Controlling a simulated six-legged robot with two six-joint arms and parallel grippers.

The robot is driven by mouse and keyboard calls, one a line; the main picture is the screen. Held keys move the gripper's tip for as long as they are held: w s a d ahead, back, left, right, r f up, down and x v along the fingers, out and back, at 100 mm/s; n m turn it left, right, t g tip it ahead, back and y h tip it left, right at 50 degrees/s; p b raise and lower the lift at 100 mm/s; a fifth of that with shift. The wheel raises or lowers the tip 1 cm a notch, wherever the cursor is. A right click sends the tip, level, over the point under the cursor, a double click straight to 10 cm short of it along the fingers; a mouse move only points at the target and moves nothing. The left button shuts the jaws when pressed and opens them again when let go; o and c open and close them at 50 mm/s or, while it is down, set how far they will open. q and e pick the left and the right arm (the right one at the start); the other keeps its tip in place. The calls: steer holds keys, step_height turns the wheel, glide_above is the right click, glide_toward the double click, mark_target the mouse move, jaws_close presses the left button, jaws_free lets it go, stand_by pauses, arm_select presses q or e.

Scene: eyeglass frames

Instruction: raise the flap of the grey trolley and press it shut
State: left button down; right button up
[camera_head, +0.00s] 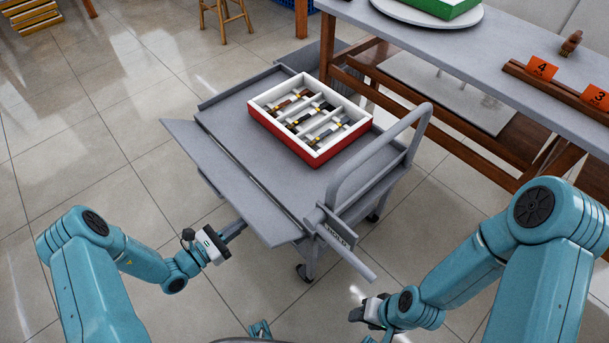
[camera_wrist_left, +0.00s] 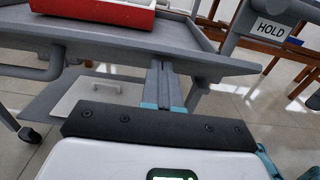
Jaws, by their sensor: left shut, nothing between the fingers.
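The grey trolley (camera_head: 236,100) stands in the middle of the head view. Its flap (camera_head: 222,176) sticks out along the near left side, close to level with the top, with a dark seam between them. My left gripper (camera_head: 236,230) is shut and empty, its tips at or just under the flap's outer edge. In the left wrist view the shut fingers (camera_wrist_left: 164,84) point at the flap (camera_wrist_left: 130,50); whether they touch it I cannot tell. My right gripper (camera_head: 366,312) is low, right of the trolley, apart from it; its fingers are unclear.
A red box (camera_head: 312,157) with a white divided inside holds several eyeglass frames on the trolley. A push handle (camera_head: 378,150) and a HOLD label (camera_head: 336,234) are at its right end. A grey table (camera_head: 480,50) stands behind right.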

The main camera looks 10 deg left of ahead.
mark_target(243, 216)
arm_select(q)
steer(key=shift+w+d+r+p, duration=0.25)
steer(key=shift+w+r+p, duration=0.1)
steer(key=shift+r, duration=0.2)
steer(key=shift+w+d+r+p, duration=0.2)
steer(key=shift+r+p, duration=0.1)
steer(key=shift+r, duration=0.2)
steer(key=shift+w+d+r+p, duration=0.25)
steer(key=shift+w+r+p, duration=0.1)
steer(key=shift+r, duration=0.2)
steer(key=shift+d, duration=0.1)
steer(key=shift+w+d+r, duration=0.35)
steer(key=shift+w+d, duration=0.3)
steer(key=shift+w, duration=0.1)
steer(key=shift+w+d+r, duration=0.35)
steer(key=shift+w+d, duration=0.25)
steer(key=shift+w, duration=0.2)
steer(key=shift+x, duration=1.9)
